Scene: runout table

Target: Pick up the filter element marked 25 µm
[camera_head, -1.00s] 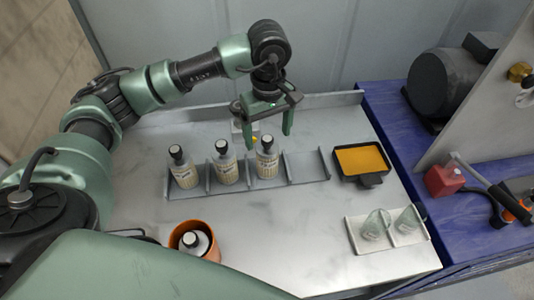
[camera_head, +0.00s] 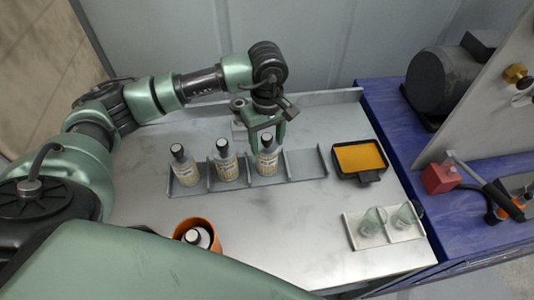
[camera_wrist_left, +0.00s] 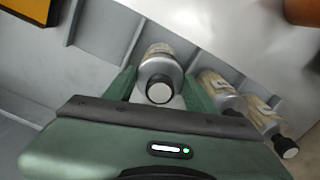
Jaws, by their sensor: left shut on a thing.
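Three filter elements with black caps and pale pleated bodies stand in a row in a grey rack (camera_head: 305,165): a left one (camera_head: 185,168), a middle one (camera_head: 226,162) and a right one (camera_head: 267,162). My left gripper (camera_head: 267,143) is over the right one with its fingers on either side of the neck, shut on it. In the left wrist view this filter element (camera_wrist_left: 160,70) sits between the two green fingers (camera_wrist_left: 160,88). The labels are too small to read, so I cannot tell which is marked 25 µm. My right gripper is not in view.
The rack's rightmost compartment is empty. An orange container (camera_head: 214,242) with a capped element inside stands at the front left. A black tray with an orange inside (camera_head: 360,158) and a white tray with glass vessels (camera_head: 378,241) are to the right.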

